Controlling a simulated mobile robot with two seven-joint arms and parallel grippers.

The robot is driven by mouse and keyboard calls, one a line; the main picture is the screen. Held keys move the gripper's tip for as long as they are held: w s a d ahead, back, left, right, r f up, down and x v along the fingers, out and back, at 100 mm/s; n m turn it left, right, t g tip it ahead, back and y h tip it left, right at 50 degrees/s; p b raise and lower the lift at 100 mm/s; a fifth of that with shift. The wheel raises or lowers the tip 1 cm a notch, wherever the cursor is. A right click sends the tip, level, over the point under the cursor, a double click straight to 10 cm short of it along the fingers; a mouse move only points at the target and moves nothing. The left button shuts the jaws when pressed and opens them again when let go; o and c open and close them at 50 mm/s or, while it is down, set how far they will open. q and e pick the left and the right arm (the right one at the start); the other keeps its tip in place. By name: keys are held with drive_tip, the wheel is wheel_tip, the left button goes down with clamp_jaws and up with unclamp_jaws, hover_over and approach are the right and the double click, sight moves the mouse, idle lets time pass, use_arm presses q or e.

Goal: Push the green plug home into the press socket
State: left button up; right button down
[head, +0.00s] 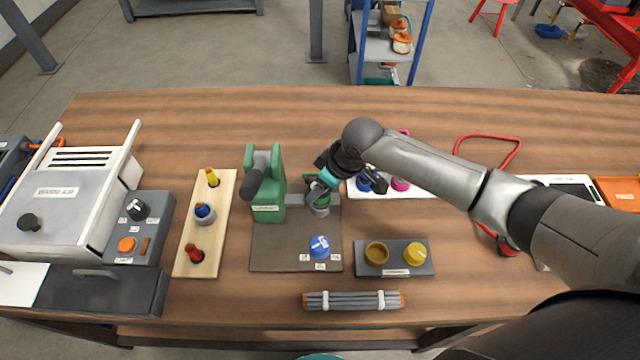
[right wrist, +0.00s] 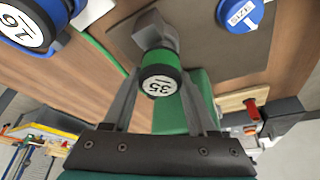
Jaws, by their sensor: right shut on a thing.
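The green plug (right wrist: 160,82), with a dark band and a white face marked 35, sits between the fingers of my right gripper (right wrist: 160,95) in the right wrist view. The fingers are shut on it. A grey block (right wrist: 155,36) lies directly behind the plug; I cannot tell how deep the plug sits in it, or whether they touch. In the head view my right gripper (head: 320,190) is over the plate beside the green press (head: 266,190), largely covering the plug. The press has a dark lever handle (head: 253,182). My left gripper is not in view.
A blue knob (head: 319,247) stands at the plate's (head: 285,258) front. A grey block with yellow pieces (head: 405,270) is to the right, a wooden rack (head: 186,258) to the left, and a rod bundle (head: 353,300) in front. A white rack (head: 425,190) lies under my right arm.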

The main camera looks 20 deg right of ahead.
drive_tip(key=shift+f, duration=0.2)
drive_tip(key=shift+c, duration=0.6)
unclamp_jaws()
drive_tip(key=shift+r, duration=0.1)
drive_tip(key=p+v, duration=0.3)
drive_tip(key=v, duration=1.2)
